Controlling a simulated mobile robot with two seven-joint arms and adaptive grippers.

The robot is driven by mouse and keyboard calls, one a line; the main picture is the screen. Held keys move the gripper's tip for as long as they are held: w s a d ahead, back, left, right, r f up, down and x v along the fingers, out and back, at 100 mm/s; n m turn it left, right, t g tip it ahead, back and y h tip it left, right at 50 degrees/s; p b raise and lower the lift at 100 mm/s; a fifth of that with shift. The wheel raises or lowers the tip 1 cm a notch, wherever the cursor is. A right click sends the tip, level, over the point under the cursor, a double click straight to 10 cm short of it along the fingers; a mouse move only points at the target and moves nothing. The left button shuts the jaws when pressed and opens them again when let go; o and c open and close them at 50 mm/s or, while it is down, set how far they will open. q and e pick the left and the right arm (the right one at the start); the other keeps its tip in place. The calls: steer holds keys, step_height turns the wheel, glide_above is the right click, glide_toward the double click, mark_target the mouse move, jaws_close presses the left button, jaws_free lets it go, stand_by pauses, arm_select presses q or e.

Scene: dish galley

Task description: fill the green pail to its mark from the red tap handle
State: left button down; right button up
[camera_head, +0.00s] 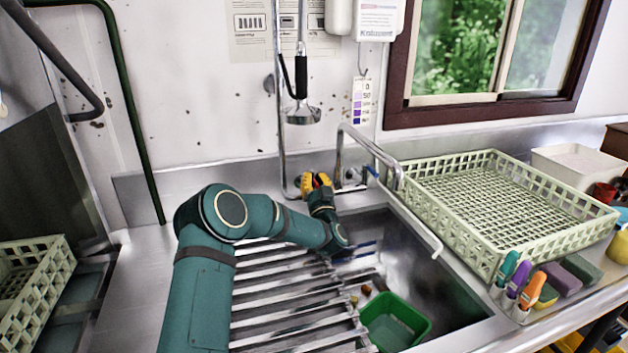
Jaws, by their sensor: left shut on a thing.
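The green pail (395,325) stands in the sink basin near its front edge, open side up; its mark and any water level cannot be made out. The steel tap (368,150) arches over the back of the basin, its spout end well behind the pail, and no stream of water shows. A blue tap handle (372,172) is at the right of the tap base. My left gripper (314,183), with yellow and black fingers, is shut at the left of the tap base, on the red tap handle, which its fingers hide almost fully. My right gripper is out of view.
Steel slats (290,300) cover the left part of the sink. A pale green dish rack (480,245) stands on the right counter, with colored brushes (525,285) and sponges before it. A spray head (302,114) hangs above the tap. Another rack (35,275) is at far left.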

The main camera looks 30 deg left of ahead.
arm_select(q)
steer(key=shift+r, duration=0.1)
steer(key=shift+s+a+m+t+h, duration=0.1)
steer(key=shift+a+m+t+h, duration=0.05)
steer(key=shift+m+t+h, duration=0.45)
steer(key=shift+s+a+m+t+h, duration=0.1)
steer(key=shift+m+t+h, duration=0.3)
steer(key=shift+t+h, duration=0.4)
steer(key=c, duration=1)
jaws_free()
steer(key=shift+s+d+f, duration=0.2)
steer(key=s+d, duration=0.3)
steer(key=s, duration=0.1)
steer(key=s+d+f, duration=0.1)
steer(key=s+d, duration=0.2)
steer(key=s, duration=0.1)
steer(key=s+d, duration=0.3)
steer(key=s, duration=0.2)
steer(key=shift+s+d+f, duration=0.1)
steer(key=shift+f, duration=0.15)
